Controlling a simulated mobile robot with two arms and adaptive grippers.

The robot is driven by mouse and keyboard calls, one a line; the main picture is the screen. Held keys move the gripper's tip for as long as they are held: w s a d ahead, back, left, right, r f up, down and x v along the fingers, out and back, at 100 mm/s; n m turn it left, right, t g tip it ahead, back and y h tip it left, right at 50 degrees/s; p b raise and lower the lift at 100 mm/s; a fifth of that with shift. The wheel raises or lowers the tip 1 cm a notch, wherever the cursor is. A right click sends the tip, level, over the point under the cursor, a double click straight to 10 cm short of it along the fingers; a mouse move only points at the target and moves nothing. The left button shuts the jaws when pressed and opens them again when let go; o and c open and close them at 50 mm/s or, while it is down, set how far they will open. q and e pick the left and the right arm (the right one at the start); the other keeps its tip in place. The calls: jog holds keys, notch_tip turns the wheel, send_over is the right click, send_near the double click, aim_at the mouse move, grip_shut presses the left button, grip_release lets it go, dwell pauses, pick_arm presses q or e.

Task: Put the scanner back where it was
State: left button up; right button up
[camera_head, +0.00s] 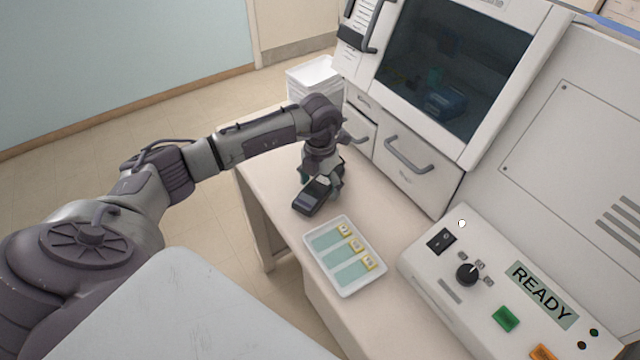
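The scanner (311,197) is a dark handheld device with a small screen, on or just above the light bench at the left of the slide tray. My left gripper (322,184) points down over the far end of the scanner, with its fingers around or beside it. The fingertips are partly hidden by the gripper body and the scanner, so I cannot tell whether they are closed on it. My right gripper is not in view.
A white tray (376,288) with several labelled slides lies in front of the scanner. A control box (430,263) with a READY display stands at the right. A cabinet with a dark window (455,65) is behind. White stacked containers (313,77) stand beyond the bench (262,165).

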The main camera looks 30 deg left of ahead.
aim_at(320, 185)
pick_arm(q)
jog(key=shift+r, duration=0.25)
jog(key=shift+w+r, duration=0.1)
jog(key=shift+r, duration=0.25)
notch_tip(320, 185, up, 11)
jog(key=b, duration=0.4)
